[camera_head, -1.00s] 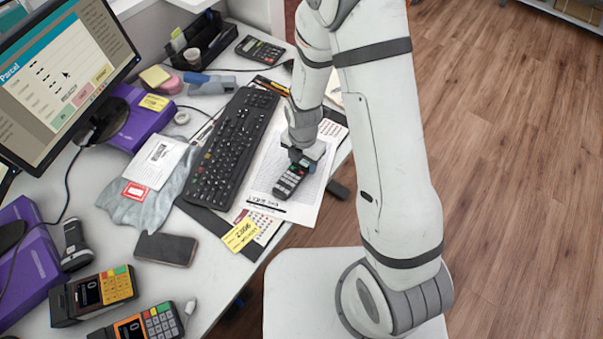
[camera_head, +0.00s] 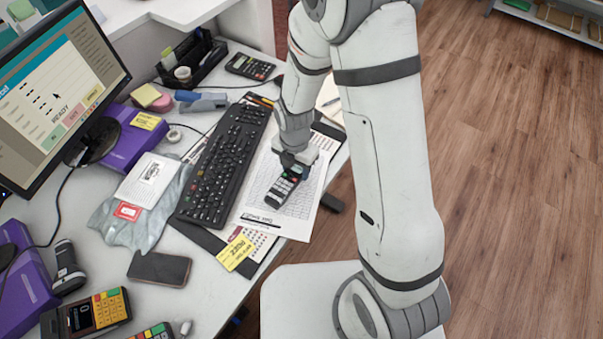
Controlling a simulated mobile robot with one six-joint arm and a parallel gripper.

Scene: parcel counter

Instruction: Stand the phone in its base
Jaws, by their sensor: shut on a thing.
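The phone (camera_head: 283,192) is a dark handset with a pale keypad. It is tilted over the printed sheet (camera_head: 257,190), to the right of the keyboard. My gripper (camera_head: 298,163) is shut on its upper end, and the fingers partly hide that end. I cannot tell whether its lower end touches the paper. I cannot make out the phone's base in this view; my arm hides part of the counter's right side.
The black keyboard (camera_head: 226,160) lies left of the phone. A dark smartphone (camera_head: 159,268), card terminals (camera_head: 86,312), a grey parcel bag (camera_head: 118,224) and a monitor (camera_head: 55,85) stand further left. A calculator (camera_head: 250,66) and black organiser (camera_head: 193,63) are at the back.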

